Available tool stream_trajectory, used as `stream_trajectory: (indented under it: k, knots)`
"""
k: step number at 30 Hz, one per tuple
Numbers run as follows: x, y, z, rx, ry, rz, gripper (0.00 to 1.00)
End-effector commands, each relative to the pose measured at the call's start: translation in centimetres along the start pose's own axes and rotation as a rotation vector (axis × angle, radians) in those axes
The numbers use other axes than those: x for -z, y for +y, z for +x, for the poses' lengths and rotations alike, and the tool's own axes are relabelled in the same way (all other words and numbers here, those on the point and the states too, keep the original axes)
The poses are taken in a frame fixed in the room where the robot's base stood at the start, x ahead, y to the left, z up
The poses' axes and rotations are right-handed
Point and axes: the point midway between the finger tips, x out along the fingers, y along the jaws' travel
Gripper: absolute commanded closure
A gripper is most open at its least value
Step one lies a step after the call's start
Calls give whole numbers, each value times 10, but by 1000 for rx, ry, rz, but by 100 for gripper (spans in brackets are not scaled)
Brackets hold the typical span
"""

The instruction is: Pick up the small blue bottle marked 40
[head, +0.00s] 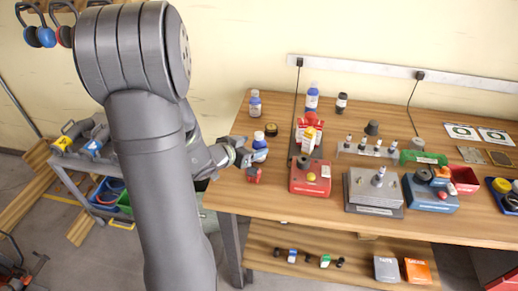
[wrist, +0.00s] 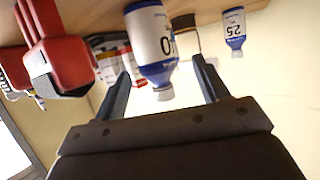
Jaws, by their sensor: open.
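A small white bottle with blue bands and a white cap (wrist: 152,45) stands in the middle of the wrist view, which looks upside down. Its label shows a 0; the digit before it is turned out of sight. In the head view the bottle (head: 260,149) stands near the table's left edge, beside my gripper (head: 243,154). My gripper's two fingers (wrist: 161,68) are open, one on each side of the bottle in the wrist view, with gaps visible. A similar bottle marked 25 (wrist: 233,32) stands apart to the right there.
A red object (head: 253,175) sits close to my gripper at the table's edge. A dark round jar (head: 271,129) stands just behind the bottle. A red box (head: 310,178) and a grey box (head: 374,190) stand to the right. A bottle (head: 255,104) stands farther back.

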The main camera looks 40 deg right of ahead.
Motion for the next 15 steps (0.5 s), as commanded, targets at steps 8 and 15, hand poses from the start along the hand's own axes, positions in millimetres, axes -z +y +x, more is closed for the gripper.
stream_trajectory:
  k: [8, 15]
  knots:
    - [0, 3, 26, -3, -1, -1, 33]
    - [1, 4, 55, -1, 0, 0, 33]
